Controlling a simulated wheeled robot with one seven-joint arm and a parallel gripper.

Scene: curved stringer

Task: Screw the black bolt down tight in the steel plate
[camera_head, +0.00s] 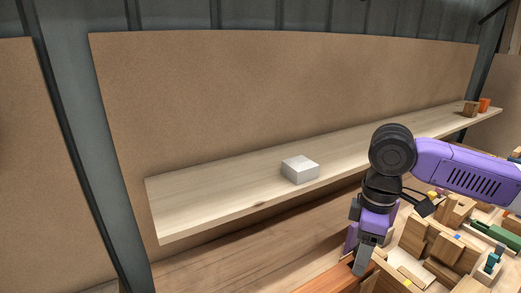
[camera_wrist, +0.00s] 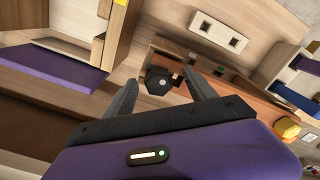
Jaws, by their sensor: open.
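A black bolt (camera_wrist: 159,81) with a hexagonal head and a light spot at its centre shows in the wrist view. It is between the two fingers of my gripper (camera_wrist: 161,84), with gaps on both sides, and the fingers are spread open and empty. I cannot tell how deep the bolt sits. In the head view my gripper (camera_head: 359,257) points down over the front wooden fixtures at the lower right, and the bolt is not visible there. I cannot make out a steel plate for certain. A pale grey block (camera_head: 300,170) lies on the shelf, apart from my gripper.
A long wooden shelf (camera_head: 210,203) runs along the brown back panel. A wooden block (camera_head: 470,109) and an orange cup (camera_head: 484,105) stand at its far right end. Wooden compartments (camera_head: 446,248) with several small parts crowd the lower right. The shelf's middle is mostly clear.

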